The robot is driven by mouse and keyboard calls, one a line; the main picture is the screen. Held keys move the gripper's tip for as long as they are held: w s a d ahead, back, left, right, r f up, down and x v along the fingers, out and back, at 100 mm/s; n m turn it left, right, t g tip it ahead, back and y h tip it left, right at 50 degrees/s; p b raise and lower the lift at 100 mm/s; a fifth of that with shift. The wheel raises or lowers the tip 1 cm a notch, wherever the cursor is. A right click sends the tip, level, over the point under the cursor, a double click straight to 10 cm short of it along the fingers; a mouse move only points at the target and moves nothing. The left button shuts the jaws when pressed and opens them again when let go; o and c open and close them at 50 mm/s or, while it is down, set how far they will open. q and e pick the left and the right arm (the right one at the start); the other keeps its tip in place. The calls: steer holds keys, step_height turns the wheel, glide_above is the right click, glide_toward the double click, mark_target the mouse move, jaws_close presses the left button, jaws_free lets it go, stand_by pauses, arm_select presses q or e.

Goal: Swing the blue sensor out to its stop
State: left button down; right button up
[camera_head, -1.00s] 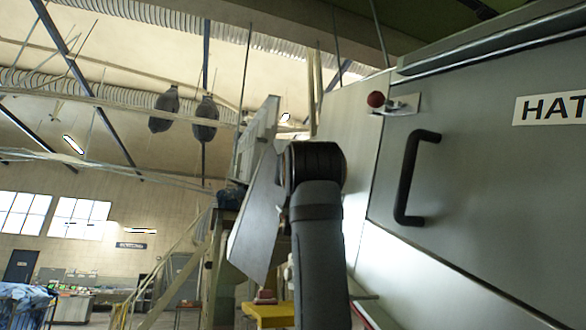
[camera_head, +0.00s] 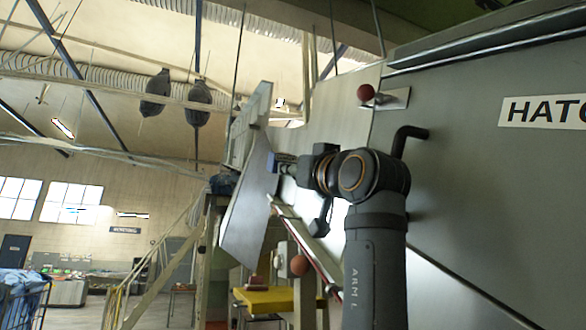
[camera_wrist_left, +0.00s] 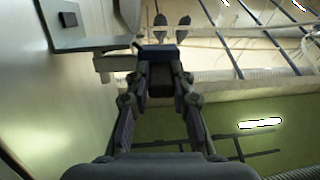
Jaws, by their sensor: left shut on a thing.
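The blue sensor (camera_head: 273,162) is a small dark blue block beside the grey slanted panel, at the middle left of the head view. My left gripper (camera_head: 284,163) reaches to it from the right and is shut on it. In the left wrist view the blue sensor (camera_wrist_left: 158,51) lies across the tips of my left gripper (camera_wrist_left: 160,66), whose fingers partly cover it. How the sensor is mounted cannot be made out. My right gripper is in neither view.
The grey slanted panel (camera_head: 249,205) is close by the left gripper. The large hatch wall (camera_head: 470,190) fills the right, with a black handle (camera_head: 407,137) partly behind my arm. A red knob (camera_head: 365,92) sticks out above. A yellow step (camera_head: 270,300) is below.

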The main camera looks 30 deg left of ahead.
arm_select(q)
steer(key=shift+s+r, duration=0.1)
steer(key=shift+r, duration=0.1)
steer(key=c, duration=1.5)
jaws_free()
steer(key=o, duration=0.3)
steer(key=shift+w+f, duration=0.15)
steer(key=shift+w, duration=0.1)
steer(key=shift+o, duration=0.2)
step_height(320, 180, up, 9)
steer(key=shift+s, duration=0.1)
steer(key=shift+r, duration=0.5)
